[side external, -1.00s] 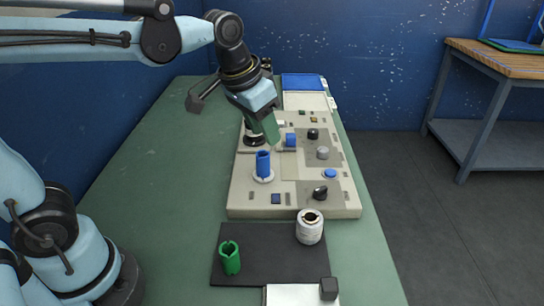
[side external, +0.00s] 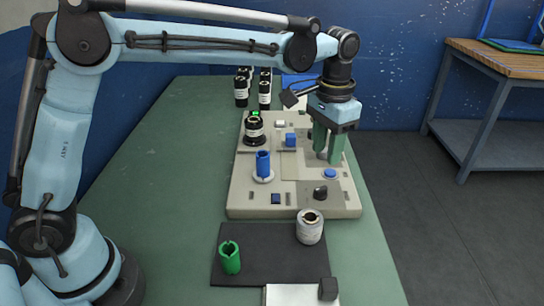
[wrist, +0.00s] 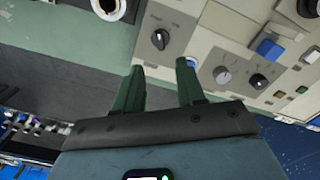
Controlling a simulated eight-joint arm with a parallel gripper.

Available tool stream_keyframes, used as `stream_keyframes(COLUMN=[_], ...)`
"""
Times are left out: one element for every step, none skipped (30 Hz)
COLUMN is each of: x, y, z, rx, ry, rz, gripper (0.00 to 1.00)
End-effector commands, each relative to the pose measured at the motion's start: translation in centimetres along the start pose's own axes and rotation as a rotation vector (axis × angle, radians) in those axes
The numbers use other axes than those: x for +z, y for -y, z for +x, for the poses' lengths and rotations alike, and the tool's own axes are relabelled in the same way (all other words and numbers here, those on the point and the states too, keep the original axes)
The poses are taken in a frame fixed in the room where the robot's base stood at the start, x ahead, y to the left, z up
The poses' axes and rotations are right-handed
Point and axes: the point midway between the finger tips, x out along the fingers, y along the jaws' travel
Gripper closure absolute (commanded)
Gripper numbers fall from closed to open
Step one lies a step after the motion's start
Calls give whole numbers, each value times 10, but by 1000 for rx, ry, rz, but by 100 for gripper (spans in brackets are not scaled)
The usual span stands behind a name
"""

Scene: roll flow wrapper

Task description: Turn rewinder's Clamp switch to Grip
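The beige machine panel (side external: 240,195) lies on the green table. A black rotary knob (side external: 320,192) sits at its near right; in the wrist view this knob (wrist: 160,39) has a pale pointer mark. A grey knob (wrist: 222,75) and another black knob (wrist: 258,81) sit farther along; my gripper hides them in the side view. The labels are too small to read, so I cannot tell which knob is Clamp. My gripper (side external: 328,156) points down over the panel's right side, beyond the near black knob. Its green fingers (wrist: 160,67) are apart and empty.
A blue button (side external: 330,173) is close to my fingers. A blue cylinder (side external: 263,163), a black roll (side external: 254,132) and a blue block (side external: 290,140) stand on the panel. A green cylinder (side external: 229,258) and white roll (side external: 310,228) stand on the dark mat (side external: 270,268).

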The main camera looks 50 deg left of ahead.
Motion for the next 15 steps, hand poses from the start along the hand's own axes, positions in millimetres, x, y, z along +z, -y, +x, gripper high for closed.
stream_keyframes(x=[0, 0, 0, 0, 0, 0, 0, 0, 0, 0, 0, 0, 0, 0, 0], y=[0, 0, 0, 0, 0, 0, 0, 0, 0, 0, 0, 0, 0, 0, 0], z=[9, 14, 22, 27, 32, 40, 45, 50, 57, 62, 67, 73, 77, 81, 86], rx=[0, 0, 0, 0, 0, -1, -1, -1, -1, -1, -1, -1, -1, -1, -1], ry=[-1, -1, -1, -1, -1, -2, -2, -2, -2, -2, -2, -2, -2, -2, -3], rz=[0, 0, -1, -1, -1, -1, -1, -1, -1, -1, -1, -1, -1, -1, -1], gripper=[61, 61, 61, 61, 61, 61, 61, 61, 61, 61, 61, 61, 61, 61, 61])
